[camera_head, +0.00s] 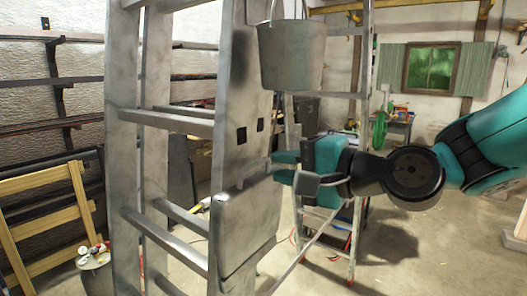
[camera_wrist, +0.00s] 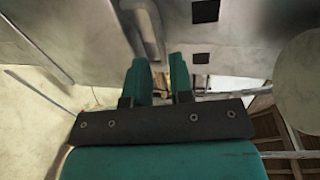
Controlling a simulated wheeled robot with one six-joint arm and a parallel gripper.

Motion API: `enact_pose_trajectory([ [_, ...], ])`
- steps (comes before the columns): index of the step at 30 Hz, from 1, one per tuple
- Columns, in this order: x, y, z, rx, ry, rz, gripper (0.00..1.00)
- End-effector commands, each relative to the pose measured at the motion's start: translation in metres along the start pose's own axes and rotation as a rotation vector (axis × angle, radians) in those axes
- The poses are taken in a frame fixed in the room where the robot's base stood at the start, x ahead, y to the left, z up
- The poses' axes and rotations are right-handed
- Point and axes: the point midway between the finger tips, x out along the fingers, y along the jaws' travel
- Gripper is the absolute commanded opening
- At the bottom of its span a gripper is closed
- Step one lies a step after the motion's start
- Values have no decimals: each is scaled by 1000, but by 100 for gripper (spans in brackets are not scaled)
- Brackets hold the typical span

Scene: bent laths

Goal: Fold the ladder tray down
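A grey metal stepladder (camera_head: 125,130) stands left of centre. A worn metal panel with two square holes, which looks like the ladder tray (camera_head: 240,90), stands upright along its side; the holed panel also shows in the wrist view (camera_wrist: 240,45). A lower metal plate (camera_head: 248,235) sits below it; I cannot tell how the two join. My gripper (camera_head: 283,168) is at the panel's right edge, near the top of the lower plate. In the wrist view its two teal fingers (camera_wrist: 162,80) are apart, with nothing clearly held between them. Contact with the metal cannot be told.
A metal bucket (camera_head: 291,55) hangs above my gripper. Another ladder section (camera_head: 358,190) with red and white feet stands behind. Wooden slats (camera_head: 45,225) lean at the left wall beside a small can (camera_head: 95,265). The concrete floor (camera_head: 440,250) at right is clear.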

Motion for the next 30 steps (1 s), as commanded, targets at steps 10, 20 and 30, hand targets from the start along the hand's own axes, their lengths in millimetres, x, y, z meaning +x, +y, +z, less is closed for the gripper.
enact_pose_trajectory([
  [10,40,-1,1,0,-1,0,21],
  [20,42,0,0,0,0,0,14],
  [30,43,1,2,0,-3,-4,0],
])
